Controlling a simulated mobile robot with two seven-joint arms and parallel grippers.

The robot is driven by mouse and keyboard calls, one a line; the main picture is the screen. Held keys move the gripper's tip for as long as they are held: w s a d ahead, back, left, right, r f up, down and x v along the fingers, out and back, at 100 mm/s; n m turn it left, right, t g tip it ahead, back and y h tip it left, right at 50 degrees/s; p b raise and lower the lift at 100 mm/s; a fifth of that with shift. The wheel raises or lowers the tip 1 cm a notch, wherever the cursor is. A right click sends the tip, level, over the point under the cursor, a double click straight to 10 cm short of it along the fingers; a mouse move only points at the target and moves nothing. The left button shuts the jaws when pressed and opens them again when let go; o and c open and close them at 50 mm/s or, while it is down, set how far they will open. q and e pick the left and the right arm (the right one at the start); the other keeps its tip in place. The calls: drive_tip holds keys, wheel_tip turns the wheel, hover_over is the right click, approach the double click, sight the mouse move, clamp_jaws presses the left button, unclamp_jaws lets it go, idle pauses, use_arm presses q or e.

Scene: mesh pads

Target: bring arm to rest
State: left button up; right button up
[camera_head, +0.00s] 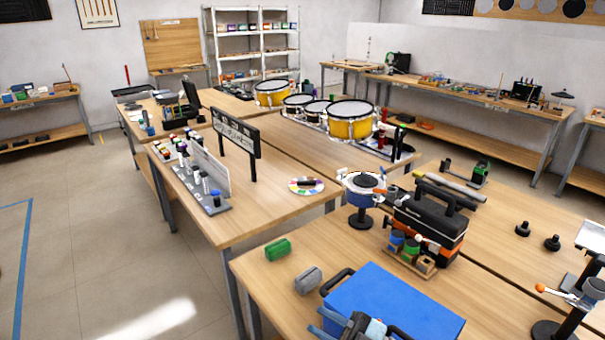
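My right gripper (316,319) shows at the bottom edge of the head view, partly cut off by the frame. Its two bluish fingers point left and stand apart, with nothing seen between them. It appears in front of the near left corner of a blue case (400,298) on the front table; whether it touches the case I cannot tell. My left gripper is not in view.
On the front table, a green block (278,249) and a grey block (308,280) lie left of the blue case. A black toolbox (430,215) and a round-based stand (361,220) stand behind it. Yellow drums (351,124) stand on the table beyond. Open floor (90,240) lies left.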

drive_tip(key=d+f+m+t+h+p, duration=0.1)
drive_tip(key=d+f+m+t+h, duration=0.5)
drive_tip(key=m+t+h, duration=0.3)
drive_tip(key=s+d+f+m+g+h+p, duration=0.1)
drive_tip(key=s+d+f+m+g+h, duration=0.2)
drive_tip(key=s+f, duration=0.4)
drive_tip(key=s+d+f+m+g+h+p, duration=0.1)
drive_tip(key=s+d+f+m+g+h, duration=0.2)
drive_tip(key=f, duration=0.7)
drive_tip(key=s+d+m+h, duration=0.2)
drive_tip(key=s+d+h, duration=0.1)
drive_tip(key=s+d, duration=0.1)
drive_tip(key=shift+f, duration=0.4)
